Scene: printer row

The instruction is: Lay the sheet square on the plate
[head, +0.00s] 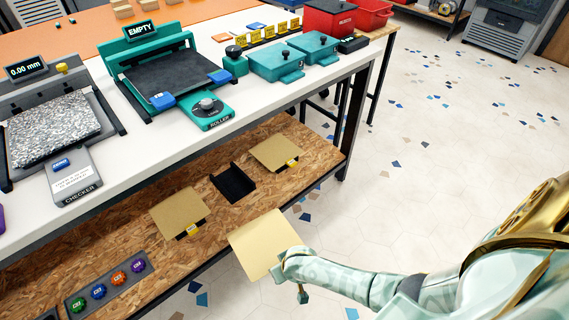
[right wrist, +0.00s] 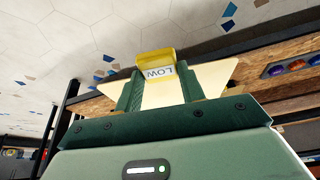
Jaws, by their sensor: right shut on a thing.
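The pale yellow sheet (head: 262,243) is held in front of the lower shelf by my right gripper (head: 281,264), near its lower right edge. In the right wrist view my right gripper (right wrist: 159,82) has its two green fingers at either side of a yellow tab (right wrist: 156,57) marked LOW, with the sheet (right wrist: 207,82) spreading behind. A dark flat plate (head: 172,75) lies bare in the teal machine (head: 130,50) marked EMPTY on the bench, with blue clips at two corners. The sheet is apart from it, lower and nearer me. My left gripper is not in view.
The wooden lower shelf (head: 130,228) carries two tan sheets (head: 178,212) (head: 275,153) with yellow tabs and a black tray (head: 233,183). A checker (head: 75,172) with a speckled plate stands at left. Teal boxes (head: 276,63) stand right of the machine. The floor at right is open.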

